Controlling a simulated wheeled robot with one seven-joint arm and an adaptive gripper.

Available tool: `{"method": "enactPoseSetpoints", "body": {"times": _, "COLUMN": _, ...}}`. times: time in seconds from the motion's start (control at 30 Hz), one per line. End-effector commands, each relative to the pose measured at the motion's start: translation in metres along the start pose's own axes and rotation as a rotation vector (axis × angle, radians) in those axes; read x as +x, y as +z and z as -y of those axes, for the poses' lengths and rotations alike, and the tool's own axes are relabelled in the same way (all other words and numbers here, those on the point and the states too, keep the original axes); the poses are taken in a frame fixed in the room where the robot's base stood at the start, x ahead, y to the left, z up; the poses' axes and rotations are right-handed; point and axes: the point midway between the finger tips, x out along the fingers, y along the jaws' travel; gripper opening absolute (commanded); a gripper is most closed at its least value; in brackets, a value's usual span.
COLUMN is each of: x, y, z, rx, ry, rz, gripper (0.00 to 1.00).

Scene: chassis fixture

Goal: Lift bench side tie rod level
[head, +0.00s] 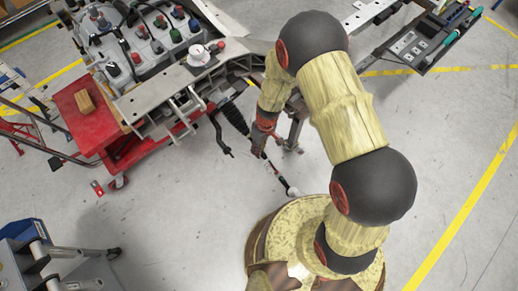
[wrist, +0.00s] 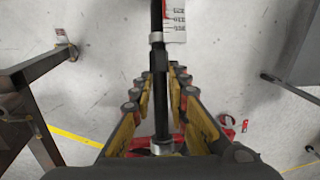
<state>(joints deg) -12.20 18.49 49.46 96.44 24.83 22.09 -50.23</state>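The tie rod (head: 276,171) runs from a black ribbed boot (head: 234,117) at the bench side down to a pale end near the floor, lower right, so it slopes. My gripper (head: 259,145) is at its middle stretch, partly hidden by my own arm. In the wrist view the dark rod (wrist: 158,85) runs upright through the picture, with a silver collar above and a silver nut below. My gripper's fingers (wrist: 160,73) lie close on either side of it. Whether the pads touch the rod is not clear.
The grey chassis bench (head: 160,95) with dark and red fittings stands at upper left, beside a red cart (head: 82,113) holding a wooden block (head: 85,101). A white marked tag (wrist: 174,24) is by the rod. A grey table (head: 405,45) is at upper right. Floor on the right is clear.

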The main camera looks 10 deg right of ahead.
Motion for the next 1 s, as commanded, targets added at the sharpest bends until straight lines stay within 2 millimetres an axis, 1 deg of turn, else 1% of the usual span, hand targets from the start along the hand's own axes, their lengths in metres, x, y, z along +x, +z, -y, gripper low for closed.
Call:
{"method": "enactPoseSetpoints", "body": {"times": 0.03, "x": 0.0000, "y": 0.0000, "z": 0.0000, "rx": 0.000, "ry": 0.000, "rz": 0.000, "gripper": 0.11}}
{"method": "enactPoseSetpoints", "body": {"times": 0.23, "x": 0.0000, "y": 0.0000, "z": 0.0000, "rx": 0.000, "ry": 0.000, "rz": 0.000, "gripper": 0.00}}
{"method": "enactPoseSetpoints", "body": {"times": 0.87, "x": -0.0001, "y": 0.0000, "z": -0.0001, "rx": -0.001, "ry": 0.000, "rz": 0.000, "gripper": 0.00}}
{"method": "enactPoseSetpoints", "body": {"times": 1.0, "x": -0.0043, "y": 0.0005, "z": 0.0010, "rx": 0.000, "ry": -0.002, "rz": 0.010, "gripper": 0.00}}
